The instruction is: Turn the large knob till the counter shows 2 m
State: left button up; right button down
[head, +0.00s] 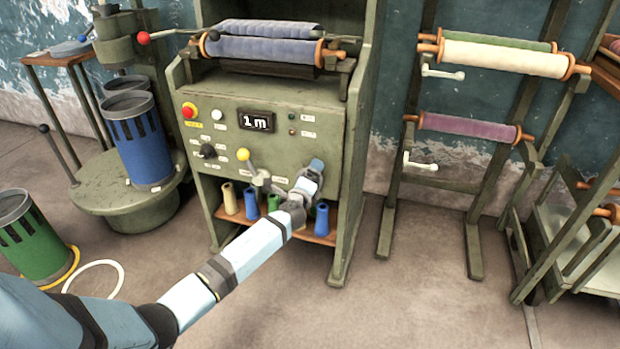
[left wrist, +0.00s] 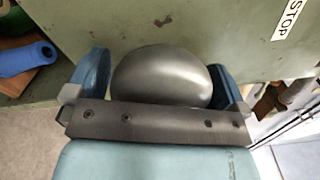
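The counter (head: 257,121) on the green machine panel reads 1 m. The large knob (left wrist: 162,76) is a rounded dark grey dome in the left wrist view. It sits between the two blue fingers of my left gripper (left wrist: 160,78), which appear to touch it on both sides. In the head view my left gripper (head: 314,168) is at the lower right of the panel and hides the knob. A STOP label (left wrist: 290,18) shows beside the knob, tilted. My right gripper is not in view.
A yellow-knobbed lever (head: 243,154), a black knob (head: 208,151) and a red button (head: 189,111) are on the panel left of my gripper. Coloured spools (head: 252,203) stand on a shelf below. A rack with rollers (head: 470,127) stands to the right; the floor between is clear.

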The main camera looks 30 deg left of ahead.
pick_arm(q)
jog(key=p+v, duration=0.3)
jog(key=v, duration=1)
jog(key=shift+s, duration=0.4)
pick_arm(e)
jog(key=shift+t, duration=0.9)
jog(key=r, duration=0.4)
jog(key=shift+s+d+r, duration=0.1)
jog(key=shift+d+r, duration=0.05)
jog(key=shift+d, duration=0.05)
